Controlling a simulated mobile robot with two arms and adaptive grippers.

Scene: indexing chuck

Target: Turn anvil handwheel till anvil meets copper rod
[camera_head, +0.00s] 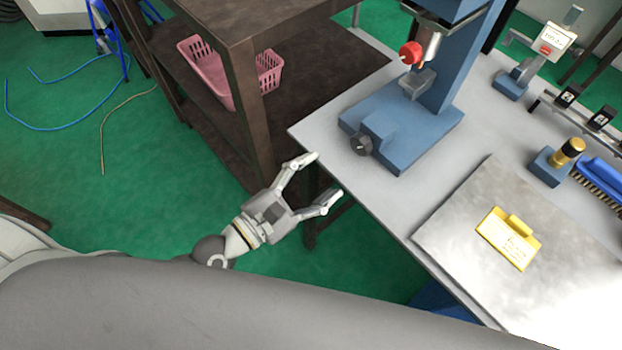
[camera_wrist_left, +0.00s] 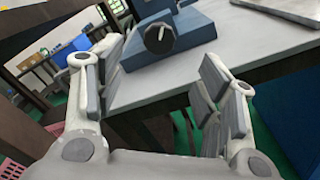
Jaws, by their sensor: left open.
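A blue machine (camera_head: 400,125) stands on the grey bench. A dark round handwheel (camera_head: 361,145) with a pale mark is on its near-left side; it also shows in the left wrist view (camera_wrist_left: 159,38). A grey block that looks like the anvil (camera_head: 418,84) sits under the machine's head, below a red knob (camera_head: 410,53). I cannot make out a copper rod there. My left gripper (camera_head: 322,178) is open and empty beside the bench's front-left edge, apart from the handwheel. In the left wrist view the handwheel lies beyond and between the open fingers (camera_wrist_left: 160,85). My right gripper is not in view.
A grey plate with a yellow sign (camera_head: 510,238) lies on the bench's right part. A dark shelf with pink baskets (camera_head: 205,72) stands left of the bench.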

